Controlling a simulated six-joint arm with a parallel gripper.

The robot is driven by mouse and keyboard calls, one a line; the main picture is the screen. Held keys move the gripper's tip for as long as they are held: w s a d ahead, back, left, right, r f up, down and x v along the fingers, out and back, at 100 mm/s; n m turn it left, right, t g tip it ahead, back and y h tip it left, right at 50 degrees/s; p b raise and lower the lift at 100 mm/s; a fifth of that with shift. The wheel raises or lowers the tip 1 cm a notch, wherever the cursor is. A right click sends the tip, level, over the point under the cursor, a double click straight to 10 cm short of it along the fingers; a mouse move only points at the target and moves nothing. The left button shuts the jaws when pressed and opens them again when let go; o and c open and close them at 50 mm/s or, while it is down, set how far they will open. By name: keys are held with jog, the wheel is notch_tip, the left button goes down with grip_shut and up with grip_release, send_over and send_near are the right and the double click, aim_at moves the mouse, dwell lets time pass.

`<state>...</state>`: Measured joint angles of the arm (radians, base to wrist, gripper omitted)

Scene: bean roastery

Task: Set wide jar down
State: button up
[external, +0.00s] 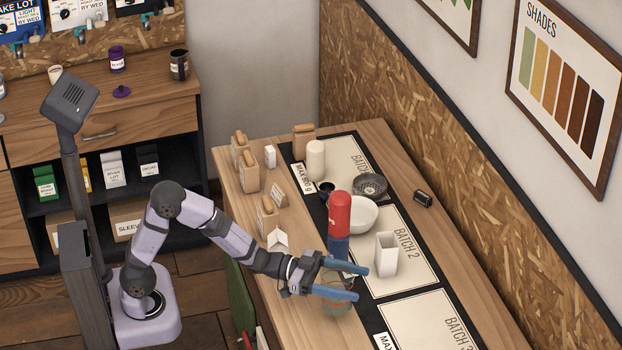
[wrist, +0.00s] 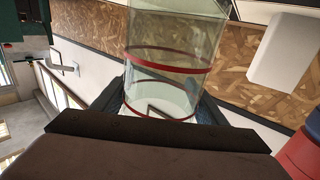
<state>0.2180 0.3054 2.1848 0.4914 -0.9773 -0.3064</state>
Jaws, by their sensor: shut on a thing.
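The wide jar (external: 337,307) is clear glass with thin red bands. In the external view it sits between the blue fingers of my gripper (external: 361,283), partly hidden by them, over the near part of the table. My gripper is shut on the jar. In the wrist view the jar (wrist: 172,65) fills the middle, with a finger on each side. I cannot tell whether its base touches the table.
A red and blue bottle (external: 339,220) stands just behind my gripper. A white rectangular container (external: 385,255) is on the Batch 2 card (external: 416,262), beside a white bowl (external: 362,217). The Batch 3 card (external: 420,322) at the front looks clear.

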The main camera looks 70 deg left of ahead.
jog(key=w+d+n+t+y+p, duration=0.2)
jog(key=w+d+y+p, duration=0.1)
jog(key=w, duration=1.2)
jog(key=w+a+r+n+y, duration=0.2)
jog(key=w+a+r+y, duration=0.15)
jog(key=r, duration=0.35)
notch_tip(320, 180, down, 10)
jog(key=shift+w+r+t+h+p, duration=0.15)
jog(key=shift+w+t+h+p, duration=0.05)
jog(key=shift+t+h+p, duration=0.25)
jog(key=shift+f+b, duration=0.2)
jog(key=shift+b, duration=0.1)
jog(key=o, duration=1.5)
jog(key=shift+r+p, duration=0.2)
jog(key=shift+p, duration=0.15)
